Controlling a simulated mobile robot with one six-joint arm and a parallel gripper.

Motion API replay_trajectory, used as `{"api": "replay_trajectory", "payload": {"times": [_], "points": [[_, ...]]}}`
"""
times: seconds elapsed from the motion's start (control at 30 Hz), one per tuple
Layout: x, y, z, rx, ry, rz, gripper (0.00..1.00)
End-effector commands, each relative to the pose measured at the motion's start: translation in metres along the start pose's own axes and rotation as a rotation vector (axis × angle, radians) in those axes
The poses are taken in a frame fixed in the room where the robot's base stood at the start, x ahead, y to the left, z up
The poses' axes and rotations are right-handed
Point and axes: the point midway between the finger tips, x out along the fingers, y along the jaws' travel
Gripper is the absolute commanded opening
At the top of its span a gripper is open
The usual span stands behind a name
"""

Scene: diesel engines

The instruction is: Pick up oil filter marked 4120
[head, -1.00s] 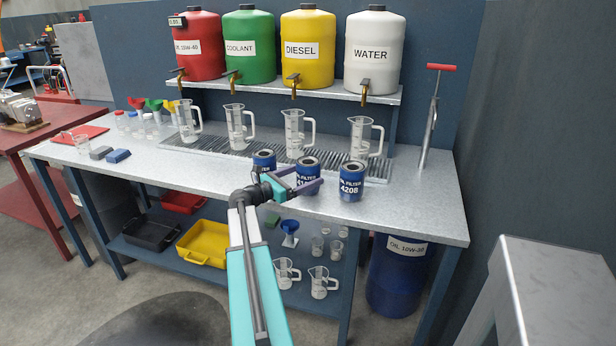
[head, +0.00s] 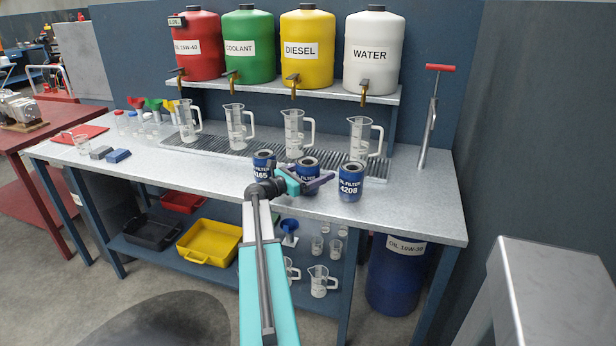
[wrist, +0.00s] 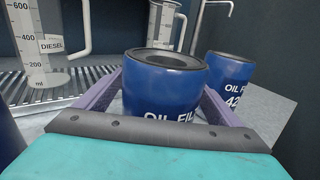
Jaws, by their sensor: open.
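Three blue oil filters with white print stand upright on the metal bench. The middle filter (head: 308,164) is partly hidden behind my gripper (head: 311,181), and its number is covered. In the wrist view this filter (wrist: 165,85) stands between my open purple fingers, one on each side, with "OIL FIL" readable. I cannot tell whether the fingers touch it. The left filter (head: 263,171) seems to read 4165. The right filter (head: 351,182) reads 4208 and also shows beyond the right finger in the wrist view (wrist: 232,76). No 4120 marking is readable.
Clear measuring jugs (head: 294,134) stand on the drain grate behind the filters. A shelf (head: 300,92) above holds red, green, yellow and white tanks. A hand pump (head: 430,120) stands at the right. The bench (head: 420,205) is free at the front right.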

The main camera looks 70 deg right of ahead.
Motion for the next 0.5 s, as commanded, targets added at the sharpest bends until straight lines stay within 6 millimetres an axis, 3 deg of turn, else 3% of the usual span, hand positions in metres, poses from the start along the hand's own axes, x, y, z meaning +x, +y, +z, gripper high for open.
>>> {"api": "replay_trajectory", "payload": {"times": [0.4,0.5], "points": [[-0.0010,0.0006,0.0000,0.000,0.000,0.001,0.88],[-0.0012,0.0006,0.0000,0.000,0.000,0.001,0.71]]}}
